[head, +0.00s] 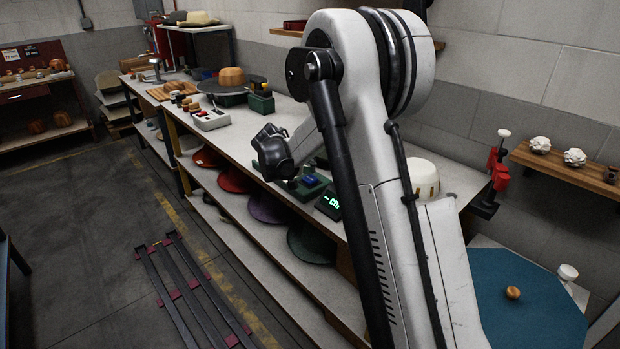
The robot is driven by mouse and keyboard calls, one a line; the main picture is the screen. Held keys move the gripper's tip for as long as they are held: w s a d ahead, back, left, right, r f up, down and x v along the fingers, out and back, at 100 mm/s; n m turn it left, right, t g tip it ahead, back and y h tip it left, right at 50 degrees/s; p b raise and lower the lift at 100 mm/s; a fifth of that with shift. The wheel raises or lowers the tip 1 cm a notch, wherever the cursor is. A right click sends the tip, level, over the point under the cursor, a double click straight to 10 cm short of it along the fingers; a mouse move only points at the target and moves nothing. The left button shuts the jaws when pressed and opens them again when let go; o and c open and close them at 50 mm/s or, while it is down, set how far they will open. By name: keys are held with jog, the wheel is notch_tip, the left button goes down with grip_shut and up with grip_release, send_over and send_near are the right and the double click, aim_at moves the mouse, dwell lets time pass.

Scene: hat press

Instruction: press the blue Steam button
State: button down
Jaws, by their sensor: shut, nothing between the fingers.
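My gripper (272,152) is a dark shape above the front part of the long workbench (232,136), beside my white arm. It is shut and empty; its fingertips are hard to make out. The button colours and labels are too small to read, so I cannot pick out a blue Steam button there.
A wooden hat block (231,76) on a dark round base and a green box (261,102) stand behind the control box. A display with green digits (330,204) sits near the front edge. Coloured hats (236,180) lie on the lower shelf. My arm hides the bench's middle.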

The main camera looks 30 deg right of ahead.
aim_at(309, 178)
jog(key=shift+r, duration=0.1)
jog(key=shift+r+p, duration=1.1)
jog(key=shift+r, duration=1.3)
jog(key=shift+s+a+r, duration=0.2)
jog(key=shift+s+r, duration=0.05)
jog(key=shift+r, duration=0.05)
jog(key=s+a+r+n+t+y, duration=0.1)
jog(key=s+a+r, duration=0.3)
jog(key=s, duration=0.2)
jog(key=s+a+r+y, duration=0.2)
jog(key=s+a+r, duration=0.1)
jog(key=s, duration=0.3)
jog(key=s+a+r+n+t+y, duration=0.1)
jog(key=s+a+r, duration=0.3)
jog(key=s, duration=0.3)
jog(key=s+a+f+y, duration=0.1)
jog(key=s+a, duration=0.2)
jog(key=s, duration=0.4)
jog(key=s+a+f+n+t+y, duration=0.1)
jog(key=s+a+y, duration=0.1)
jog(key=s+a, duration=0.2)
jog(key=s+a+f+n+y, duration=0.1)
jog(key=s+a, duration=0.2)
jog(key=s, duration=0.8)
jog(key=shift+a+f, duration=0.3)
jog(key=shift+a, duration=0.1)
